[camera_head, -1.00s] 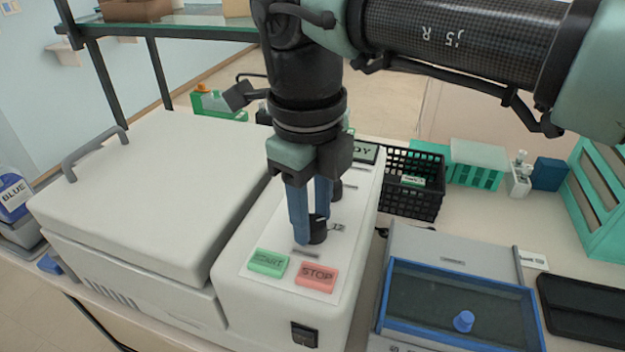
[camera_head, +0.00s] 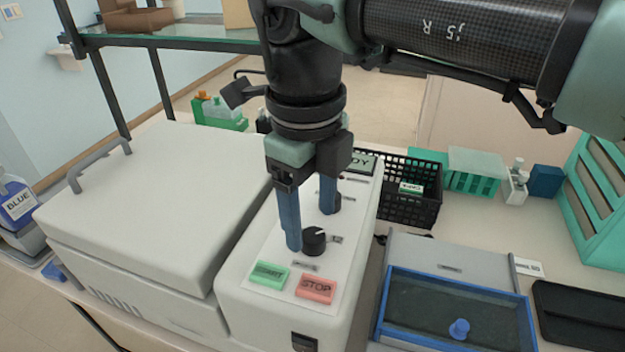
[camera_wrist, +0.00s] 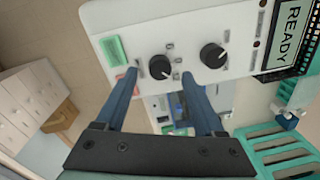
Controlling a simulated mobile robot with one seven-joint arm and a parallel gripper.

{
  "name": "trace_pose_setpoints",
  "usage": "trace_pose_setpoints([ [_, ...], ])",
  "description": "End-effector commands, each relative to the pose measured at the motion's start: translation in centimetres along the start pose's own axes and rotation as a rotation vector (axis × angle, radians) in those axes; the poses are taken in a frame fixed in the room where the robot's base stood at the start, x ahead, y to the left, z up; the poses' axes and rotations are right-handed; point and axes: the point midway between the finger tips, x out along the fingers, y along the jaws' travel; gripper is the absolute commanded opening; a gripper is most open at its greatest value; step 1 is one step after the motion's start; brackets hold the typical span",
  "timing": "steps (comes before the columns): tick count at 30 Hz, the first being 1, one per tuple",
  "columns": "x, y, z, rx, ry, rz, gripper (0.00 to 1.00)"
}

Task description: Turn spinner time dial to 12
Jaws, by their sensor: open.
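The white spinner (camera_head: 245,262) has a sloped panel with two black dials. The near dial (camera_head: 314,240) sits just behind the START and STOP buttons, with a white pointer line and a small display beside it, too small to read surely. The far dial (camera_head: 331,204) is partly hidden behind a finger. My gripper (camera_head: 310,224) is open and empty, its blue fingers pointing down over the panel. In the wrist view the near dial (camera_wrist: 160,68) appears between the fingertips, apart from both; the far dial (camera_wrist: 213,55) lies right of them.
A green START button (camera_head: 270,276) and a red STOP button (camera_head: 316,288) lie in front of the dials. A READY screen (camera_head: 362,163) is at the panel's back. A black basket (camera_head: 412,205) and a blue-rimmed tray (camera_head: 385,320) stand to the right.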

Motion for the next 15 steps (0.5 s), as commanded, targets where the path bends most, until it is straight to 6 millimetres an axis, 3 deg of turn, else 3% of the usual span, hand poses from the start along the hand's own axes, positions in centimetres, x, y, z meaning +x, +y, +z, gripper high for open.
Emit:
trace_pose_setpoints([
  [1,-1.6,-0.1,0.0,0.001,0.000,-0.001,0.71],
  [15,-9.7,-0.1,0.0,0.002,0.000,-0.002,0.71],
])
